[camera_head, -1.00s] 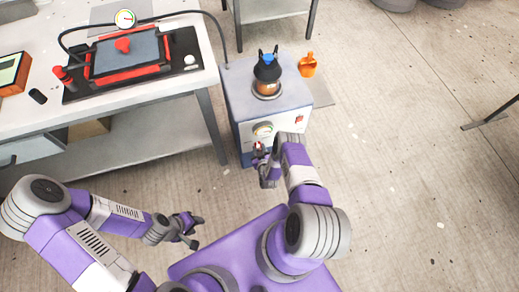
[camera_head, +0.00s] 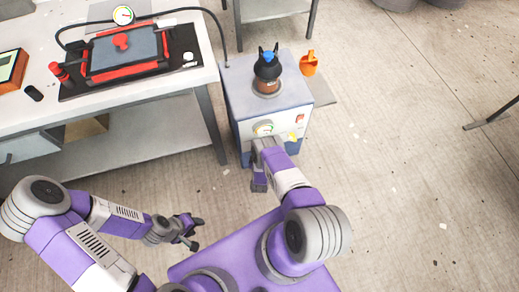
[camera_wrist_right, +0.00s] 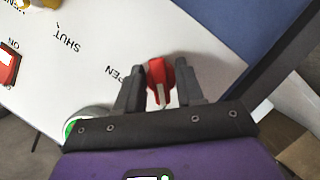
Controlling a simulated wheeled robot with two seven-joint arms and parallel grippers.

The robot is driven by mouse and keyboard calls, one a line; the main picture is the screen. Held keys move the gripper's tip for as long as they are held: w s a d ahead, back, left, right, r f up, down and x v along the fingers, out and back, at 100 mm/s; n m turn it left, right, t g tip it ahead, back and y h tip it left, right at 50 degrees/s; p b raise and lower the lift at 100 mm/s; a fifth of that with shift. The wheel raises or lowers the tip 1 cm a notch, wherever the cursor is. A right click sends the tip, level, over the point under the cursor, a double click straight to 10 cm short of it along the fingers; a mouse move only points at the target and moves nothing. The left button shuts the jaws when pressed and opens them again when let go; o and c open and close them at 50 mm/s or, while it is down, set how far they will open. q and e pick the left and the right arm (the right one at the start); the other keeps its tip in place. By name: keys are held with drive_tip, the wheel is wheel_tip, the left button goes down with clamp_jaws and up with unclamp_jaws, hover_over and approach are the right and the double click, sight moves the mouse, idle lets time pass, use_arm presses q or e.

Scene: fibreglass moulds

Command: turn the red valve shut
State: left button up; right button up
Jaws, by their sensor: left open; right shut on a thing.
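The red valve (camera_wrist_right: 158,72) shows in the right wrist view, on the white front panel of the pump box (camera_head: 240,115). My right gripper (camera_wrist_right: 160,88) is shut on the valve, one dark finger on each side. A label ending in "PEN" lies just left of the gripper, and "SHUT" is printed farther up and left. I cannot tell which label the handle points at. In the head view my right wrist hides the valve. My left gripper (camera_head: 194,230) is open and empty, low over the floor, away from the box.
A gauge (camera_head: 263,128) and a red switch (camera_head: 299,119) are on the box front. The workbench (camera_head: 150,88) with the mould stands left.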

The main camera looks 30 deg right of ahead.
idle(0.4)
drive_tip(key=o, duration=1)
drive_tip(key=shift+o, duration=0.2)
drive_tip(key=p+v, duration=0.3)
drive_tip(key=v, duration=0.4)
drive_tip(key=shift+s+a, duration=0.15)
drive_tip(key=shift+s, duration=0.1)
